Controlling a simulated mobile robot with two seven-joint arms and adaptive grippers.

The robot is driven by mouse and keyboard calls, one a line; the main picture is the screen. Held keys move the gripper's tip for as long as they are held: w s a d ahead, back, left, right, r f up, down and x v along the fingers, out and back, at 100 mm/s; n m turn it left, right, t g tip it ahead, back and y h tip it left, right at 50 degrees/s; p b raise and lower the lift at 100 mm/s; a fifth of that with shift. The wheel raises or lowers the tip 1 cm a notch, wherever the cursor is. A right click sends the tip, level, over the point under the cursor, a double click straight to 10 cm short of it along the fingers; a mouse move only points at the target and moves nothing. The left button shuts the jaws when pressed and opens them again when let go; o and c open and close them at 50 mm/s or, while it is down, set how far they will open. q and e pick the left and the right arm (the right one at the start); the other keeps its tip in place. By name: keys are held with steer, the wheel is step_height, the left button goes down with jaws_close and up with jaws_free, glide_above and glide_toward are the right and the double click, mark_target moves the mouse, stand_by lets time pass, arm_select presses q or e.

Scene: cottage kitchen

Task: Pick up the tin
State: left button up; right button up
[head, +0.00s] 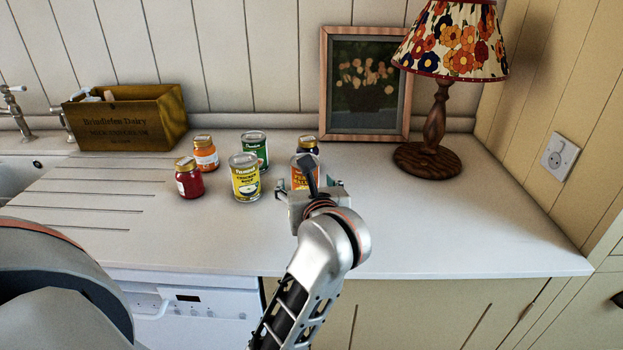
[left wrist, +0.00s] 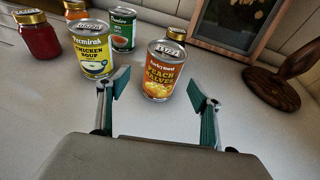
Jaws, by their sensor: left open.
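An orange peach halves tin (left wrist: 158,75) stands upright on the worktop. In the head view the tin (head: 298,181) is partly hidden behind my left gripper (head: 319,186). In the left wrist view my left gripper (left wrist: 158,92) is open and empty, with the peach tin just beyond and between its fingertips. A yellow chicken soup tin (head: 245,181) stands to the left of it, and a green tin (head: 256,147) stands behind the soup tin. My right gripper is not in view.
A red-filled jar (head: 189,183) and an orange jar (head: 205,156) stand left of the tins; a dark jar (head: 307,144) is behind the peach tin. A wooden crate (head: 125,118), framed picture (head: 365,85) and lamp (head: 433,140) stand at the back. The worktop's right front is clear.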

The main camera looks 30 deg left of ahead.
arm_select(q)
steer(key=x, duration=0.6)
steer(key=shift+w+r, duration=0.2)
steer(key=shift+w, duration=0.05)
steer(key=c, duration=1.5)
